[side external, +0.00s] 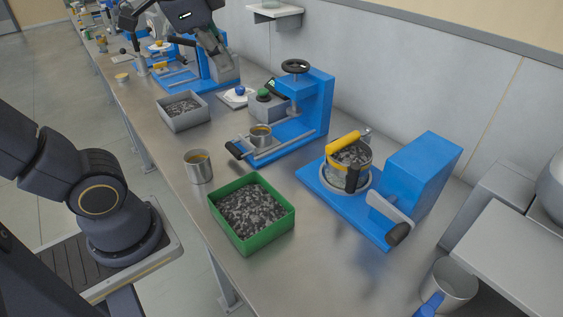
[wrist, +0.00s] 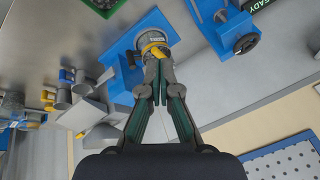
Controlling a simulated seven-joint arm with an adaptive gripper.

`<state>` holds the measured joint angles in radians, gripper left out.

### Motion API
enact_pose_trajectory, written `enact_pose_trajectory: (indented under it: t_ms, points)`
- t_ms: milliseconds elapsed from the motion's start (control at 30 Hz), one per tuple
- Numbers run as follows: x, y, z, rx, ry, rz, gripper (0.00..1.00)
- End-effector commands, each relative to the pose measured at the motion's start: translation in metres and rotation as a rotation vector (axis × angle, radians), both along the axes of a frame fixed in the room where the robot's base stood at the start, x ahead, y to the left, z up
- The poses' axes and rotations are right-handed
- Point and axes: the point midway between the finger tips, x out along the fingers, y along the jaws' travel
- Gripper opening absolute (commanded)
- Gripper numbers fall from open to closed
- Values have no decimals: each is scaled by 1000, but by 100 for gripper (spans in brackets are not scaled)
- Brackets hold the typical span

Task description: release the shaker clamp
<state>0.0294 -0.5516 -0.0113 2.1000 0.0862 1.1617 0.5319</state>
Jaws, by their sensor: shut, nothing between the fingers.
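The shaker has a blue base plate (side external: 316,183) and a tall blue housing (side external: 420,178). A round metal pot (side external: 348,178) of dark grey bits stands on the plate, with a yellow bar (side external: 343,142) at its top. A grey lever with a black grip (side external: 398,233) sticks out at the housing's near end. I cannot tell which part is the clamp. My gripper (side external: 214,44) is high above the bench, apart from the shaker. In the wrist view my gripper (wrist: 158,97) is shut and empty, with the pot (wrist: 152,42) beyond the fingertips.
A green tray (side external: 211,209) of dark bits and a metal cup (side external: 198,171) stand left of the shaker. A blue press with a black handwheel (side external: 296,66) stands behind-left. A wall (side external: 440,75) closes the back.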

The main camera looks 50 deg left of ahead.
Motion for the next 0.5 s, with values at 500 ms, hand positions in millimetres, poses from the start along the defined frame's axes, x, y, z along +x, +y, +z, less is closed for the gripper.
enact_pose_trajectory:
  t_ms: [500]
  points:
    - [192,-72,17,327,319,-687,0]
